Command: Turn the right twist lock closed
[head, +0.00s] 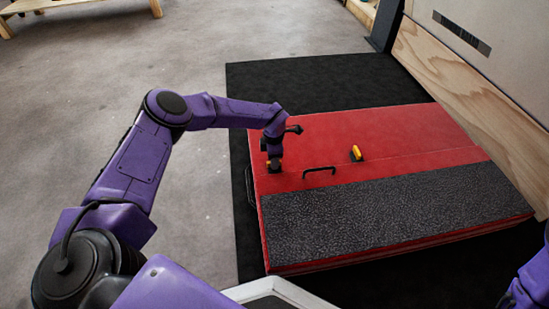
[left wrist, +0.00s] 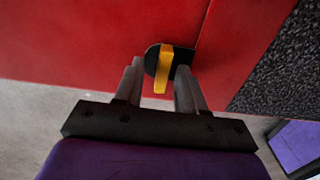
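Two yellow twist locks show on the red crash pad (head: 390,135). The right-hand one (head: 356,153) in the head view stands clear of both arms. The left-hand lock (head: 275,165), near the pad's left edge, is mostly hidden under my left gripper (head: 274,160). In the left wrist view a yellow lock handle (left wrist: 164,72) on a round black base lies between the fingers of my left gripper (left wrist: 160,75). The fingers are apart, one on each side of the handle, and a gap shows on the left. My right gripper is out of view.
A black carry handle (head: 319,170) stands on the pad between the locks. A dark textured strip (head: 390,205) covers the pad's near part. A black mat (head: 310,80) lies under the pad. A wooden-edged panel (head: 470,90) rises at the right.

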